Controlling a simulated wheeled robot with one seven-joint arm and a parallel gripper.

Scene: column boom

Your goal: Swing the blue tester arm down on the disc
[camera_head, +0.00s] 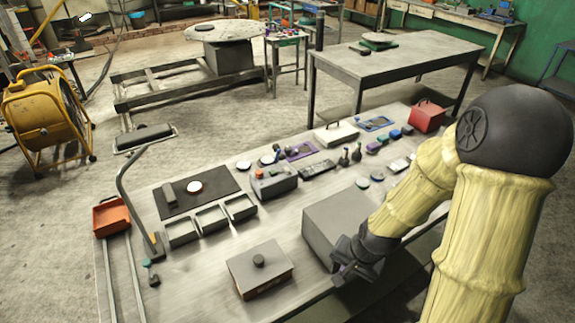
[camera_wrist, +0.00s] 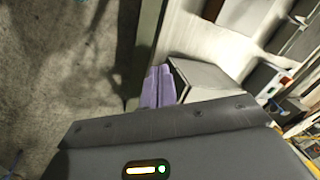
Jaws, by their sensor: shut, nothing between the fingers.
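A blue flat frame-like piece (camera_head: 375,123) lies at the far side of the workbench; I cannot tell whether it is the tester with the blue arm. A white disc with a reddish rim (camera_head: 194,187) lies on a dark mat at the left of the bench. Other small discs lie mid-bench, one of them green-rimmed (camera_head: 362,183); which disc belongs to the tester is unclear. My gripper (camera_head: 350,268) is low at the bench's near edge, beside a large grey box. In the wrist view its purple fingers (camera_wrist: 158,88) are together and empty, near a pale box corner.
The large grey box (camera_head: 335,215) stands close to my gripper. Bare bench shows between the trays and the grey box.

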